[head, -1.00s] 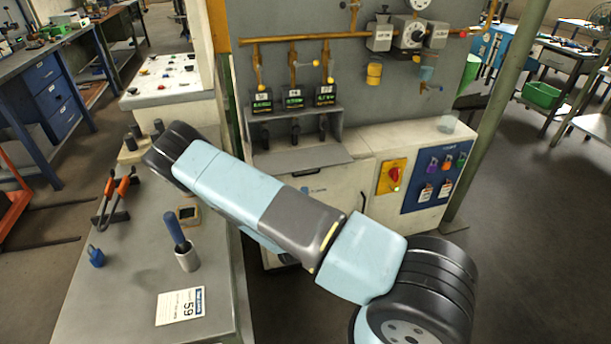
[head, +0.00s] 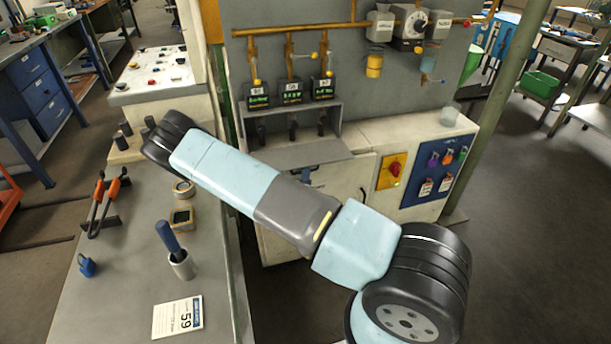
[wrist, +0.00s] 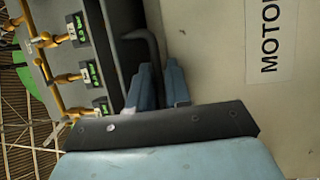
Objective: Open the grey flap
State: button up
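The grey flap (head: 300,152) sticks out like a shelf below the row of valves on the furnace panel. Its front edge faces me, and the recess behind it shows. In the wrist view the flap (wrist: 121,18) carries a dark bent bar handle (wrist: 152,45). My gripper (wrist: 160,75) is at this handle, with one blue finger on each side of the bar. The gap is narrow, and I cannot tell whether the fingers press on it. In the head view my forearm hides most of the gripper, and only a bit of blue (head: 306,173) shows under the flap's edge.
The white cabinet front (head: 345,178) lies below and right of the flap, with a red rotary switch (head: 395,169) and a blue lockout board (head: 430,178). A grey bench (head: 135,265) at left holds a blue-handled tool (head: 175,250), a padlock (head: 87,265) and a paper tag (head: 177,318).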

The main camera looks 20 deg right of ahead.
grip_shut()
jog(key=shift+s+f, duration=0.1)
jog(key=shift+s, duration=0.05)
dwell(1.0)
